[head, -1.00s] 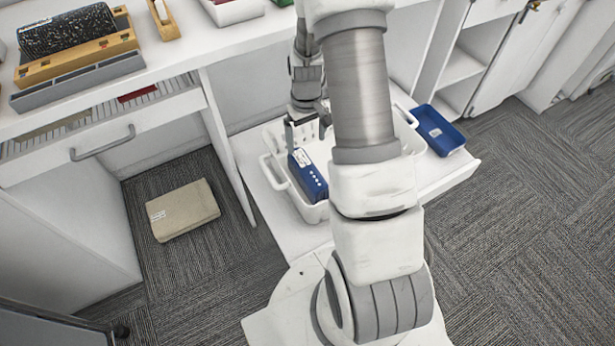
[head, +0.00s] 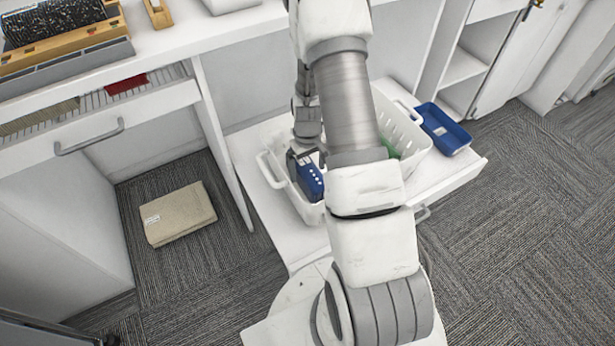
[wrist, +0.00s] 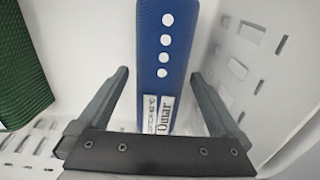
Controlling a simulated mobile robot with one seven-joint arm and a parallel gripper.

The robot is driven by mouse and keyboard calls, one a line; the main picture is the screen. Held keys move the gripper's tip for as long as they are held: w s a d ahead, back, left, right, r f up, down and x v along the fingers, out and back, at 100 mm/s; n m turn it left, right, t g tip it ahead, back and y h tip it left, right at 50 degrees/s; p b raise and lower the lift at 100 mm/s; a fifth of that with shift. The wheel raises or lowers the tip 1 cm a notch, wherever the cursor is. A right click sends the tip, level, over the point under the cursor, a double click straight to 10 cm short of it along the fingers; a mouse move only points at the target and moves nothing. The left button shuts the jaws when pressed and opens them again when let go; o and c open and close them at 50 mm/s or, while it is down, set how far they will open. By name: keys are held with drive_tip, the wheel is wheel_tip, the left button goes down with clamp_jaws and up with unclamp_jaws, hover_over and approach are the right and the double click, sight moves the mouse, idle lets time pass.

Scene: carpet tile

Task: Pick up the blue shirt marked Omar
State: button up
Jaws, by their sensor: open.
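The blue shirt (head: 311,183) is a folded block standing in a white basket (head: 410,140). In the wrist view the shirt (wrist: 166,50) shows a row of white buttons and a white label reading "Omar". My gripper (wrist: 158,76) is open, with one finger on each side of the shirt and gaps between fingers and cloth. In the head view my gripper (head: 306,160) is low at the shirt's far end, and my arm hides part of the basket.
A green folded item (wrist: 24,70) stands in the basket left of the shirt in the wrist view. The basket rests on a pulled-out white shelf beside a blue tray (head: 443,130). A beige folded cloth (head: 178,214) lies on the carpet.

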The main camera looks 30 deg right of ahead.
drive_tip(key=c, duration=1.5)
